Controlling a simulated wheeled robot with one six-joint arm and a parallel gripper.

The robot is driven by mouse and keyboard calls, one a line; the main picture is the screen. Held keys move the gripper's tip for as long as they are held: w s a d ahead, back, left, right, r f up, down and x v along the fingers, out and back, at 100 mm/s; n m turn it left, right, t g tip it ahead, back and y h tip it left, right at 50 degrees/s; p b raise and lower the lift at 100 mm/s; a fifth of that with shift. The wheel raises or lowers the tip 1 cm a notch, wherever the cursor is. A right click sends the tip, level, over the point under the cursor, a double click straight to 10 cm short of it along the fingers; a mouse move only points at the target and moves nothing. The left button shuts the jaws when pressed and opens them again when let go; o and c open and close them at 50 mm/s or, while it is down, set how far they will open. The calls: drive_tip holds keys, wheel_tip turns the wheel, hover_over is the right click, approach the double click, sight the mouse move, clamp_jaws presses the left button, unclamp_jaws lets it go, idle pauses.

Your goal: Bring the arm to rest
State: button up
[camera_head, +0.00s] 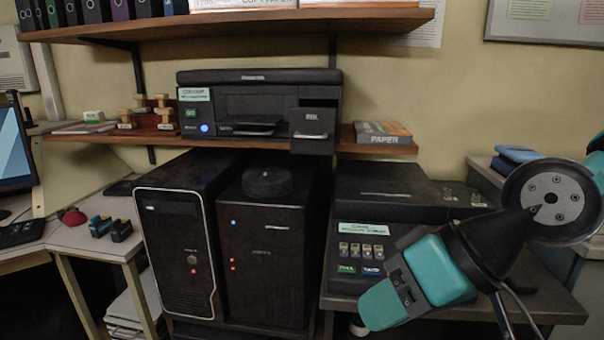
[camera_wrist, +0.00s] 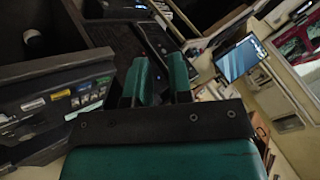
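My arm comes in from the right in the head view, bent at a grey round joint. My gripper (camera_head: 380,305), teal with a black bracket, points down and left in front of the black device with a button panel (camera_head: 362,262). It covers part of that device's lower right. In the wrist view, the two teal fingers of my gripper (camera_wrist: 160,82) stand apart with a gap between them and nothing held. I cannot tell from the frames how near the gripper is to the device.
Two black computer towers (camera_head: 268,255) stand left of the device. Above is a shelf with a black printer (camera_head: 260,110), stamps and a paper pack (camera_head: 383,133). A desk with a monitor (camera_head: 14,150) is at far left; it shows in the wrist view (camera_wrist: 238,60).

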drive_tip(key=s+d+f+n+g+h, duration=0.1)
drive_tip(key=s+d+n+g+h, duration=0.1)
drive_tip(key=s+d+h, duration=0.3)
wheel_tip(320, 180, up, 15)
drive_tip(key=y+p, duration=0.1)
drive_tip(key=p, duration=1.4)
drive_tip(key=shift+s+d+m, duration=0.3)
drive_tip(key=shift+s+d, duration=0.1)
